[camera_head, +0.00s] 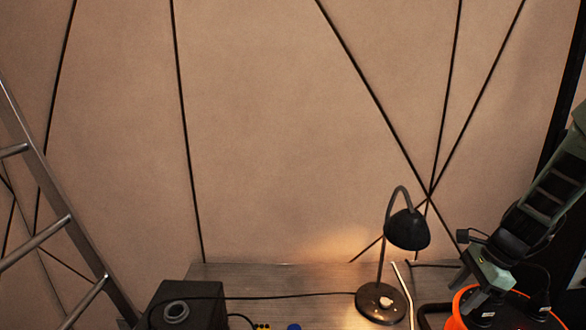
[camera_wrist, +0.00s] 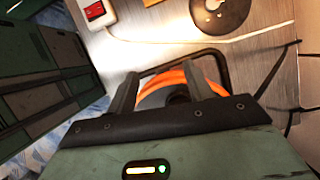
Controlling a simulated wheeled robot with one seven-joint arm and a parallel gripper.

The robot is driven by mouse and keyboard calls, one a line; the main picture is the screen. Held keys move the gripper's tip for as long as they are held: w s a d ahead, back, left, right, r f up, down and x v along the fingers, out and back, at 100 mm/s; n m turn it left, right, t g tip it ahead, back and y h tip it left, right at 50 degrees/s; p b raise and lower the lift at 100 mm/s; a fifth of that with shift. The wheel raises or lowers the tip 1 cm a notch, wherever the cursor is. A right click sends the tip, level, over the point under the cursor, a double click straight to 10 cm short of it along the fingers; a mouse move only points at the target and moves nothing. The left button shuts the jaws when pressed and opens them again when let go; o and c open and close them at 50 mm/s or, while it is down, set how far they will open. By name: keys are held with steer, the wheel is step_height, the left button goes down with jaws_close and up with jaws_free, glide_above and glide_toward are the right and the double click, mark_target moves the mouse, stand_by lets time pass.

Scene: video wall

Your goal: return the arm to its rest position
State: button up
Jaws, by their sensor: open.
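My gripper (camera_head: 468,290) is at the lower right of the head view, reaching down from the right over an orange and black round reel (camera_head: 463,308). In the wrist view, the two dark fingers of my gripper (camera_wrist: 168,84) stand apart, with the orange rim of the reel (camera_wrist: 172,76) showing between and beyond them. Nothing is visibly held. I cannot tell how far the fingertips are above the reel.
A black desk lamp (camera_head: 407,230) stands left of my gripper on a grey table (camera_head: 250,275). A black box (camera_head: 180,306) is farther left, and a metal ladder (camera_head: 62,228) leans at the left edge. A red-switched power strip (camera_wrist: 95,12) and loose cables lie nearby.

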steer(key=s+a+r+n+g, duration=0.1)
steer(key=s+a+r+n, duration=0.25)
steer(key=a+n, duration=0.2)
steer(key=s+a+r+n+h, duration=0.1)
steer(key=s+a+r+n, duration=0.25)
steer(key=a, duration=0.35)
steer(key=s+a+r+n+g, duration=0.1)
steer(key=s+a+r+n, duration=0.3)
steer(key=a, duration=0.3)
steer(key=s+a+r+n+h, duration=0.1)
steer(key=s+a+n, duration=0.1)
steer(key=s+n, duration=0.5)
steer(key=s+a+r+n+t+h, duration=0.1)
steer(key=s+a+n, duration=0.2)
steer(key=s+n, duration=0.4)
steer(key=shift+s+r+h, duration=0.35)
steer(key=shift+s+h, duration=0.05)
steer(key=shift+s, duration=0.7)
